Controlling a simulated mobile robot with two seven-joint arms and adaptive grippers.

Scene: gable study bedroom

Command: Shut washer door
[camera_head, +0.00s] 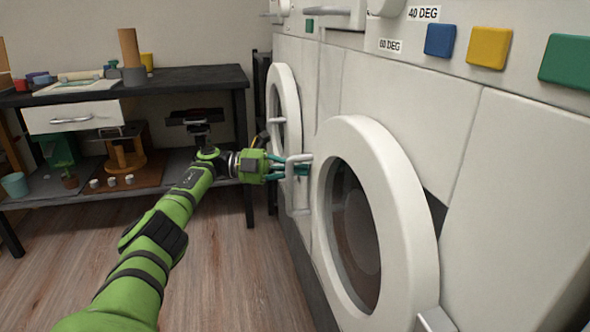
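The near washer door (399,200) is a thick white ring around dark round glass (355,235). It stands ajar from the white washer front (470,215), with a dark gap behind its right edge and a hinge block at its lower right. A pale handle bracket (298,205) shows at the door's left side. My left gripper (298,166), with teal fingers on a green arm, is at this bracket. I cannot tell whether its fingers grip the bracket or only touch it. My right gripper is out of view.
A second white round door (285,100) stands farther back on the left. Blue (440,40), yellow (489,47) and green (566,62) buttons sit on the panel above. A dark workbench (190,78) with a drawer stands at the back left. The wooden floor (235,270) in front is clear.

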